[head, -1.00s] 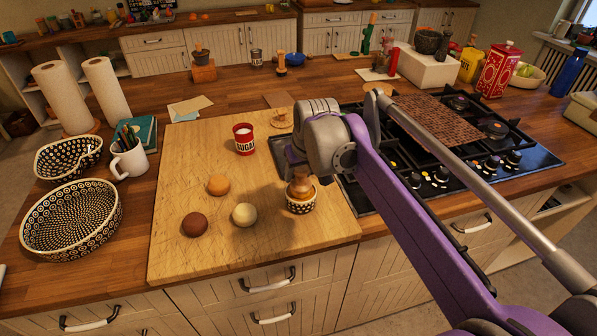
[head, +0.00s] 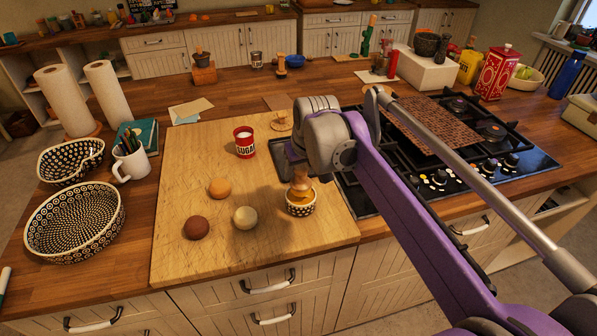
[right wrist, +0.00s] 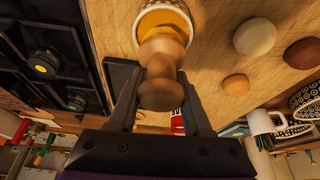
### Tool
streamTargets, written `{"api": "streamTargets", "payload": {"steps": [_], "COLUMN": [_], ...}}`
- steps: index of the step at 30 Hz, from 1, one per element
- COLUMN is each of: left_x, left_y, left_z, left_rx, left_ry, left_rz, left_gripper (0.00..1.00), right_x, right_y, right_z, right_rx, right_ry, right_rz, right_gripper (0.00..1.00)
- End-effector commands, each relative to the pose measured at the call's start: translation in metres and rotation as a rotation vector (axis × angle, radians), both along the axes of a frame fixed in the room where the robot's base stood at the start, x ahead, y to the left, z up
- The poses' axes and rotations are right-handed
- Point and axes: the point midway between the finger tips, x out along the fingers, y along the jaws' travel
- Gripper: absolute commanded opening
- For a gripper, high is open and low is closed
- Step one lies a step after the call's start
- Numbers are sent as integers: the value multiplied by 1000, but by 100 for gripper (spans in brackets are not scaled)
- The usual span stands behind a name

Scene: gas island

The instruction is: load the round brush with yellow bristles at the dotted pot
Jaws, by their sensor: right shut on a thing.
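The round brush (head: 300,181) has a turned wooden handle and stands about upright, bristle end down, at the dotted pot (head: 301,209). The pot is small, dark with pale dots, near the front right of the wooden board. In the right wrist view, the brush handle (right wrist: 163,70) is between the fingers of my right gripper (right wrist: 158,90), which is shut on it. Yellow shows inside the pot's rim (right wrist: 146,12) around the brush; I cannot tell bristles from pot contents. The bristle tips are hidden. My left gripper is not in view.
Three balls, orange (head: 219,188), cream (head: 245,217) and brown (head: 196,227), lie left of the pot on the board (head: 180,165). A red sugar tin (head: 245,148) stands behind. The gas hob (head: 480,150) is to the right, dotted bowls (head: 75,250) to the left.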

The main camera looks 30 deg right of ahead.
Motion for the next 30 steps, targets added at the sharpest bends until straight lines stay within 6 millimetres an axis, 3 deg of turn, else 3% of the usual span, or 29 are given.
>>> {"api": "streamTargets", "payload": {"steps": [16, 30], "left_x": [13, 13], "left_y": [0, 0], "left_z": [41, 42], "left_rx": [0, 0], "left_ry": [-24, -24], "left_rz": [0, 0], "left_gripper": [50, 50], "right_x": [1, 0], "right_y": [0, 0], "right_z": [48, 49], "right_rx": [0, 0], "right_ry": [-2, -1], "right_rz": [0, 0], "right_gripper": [5, 5]}}
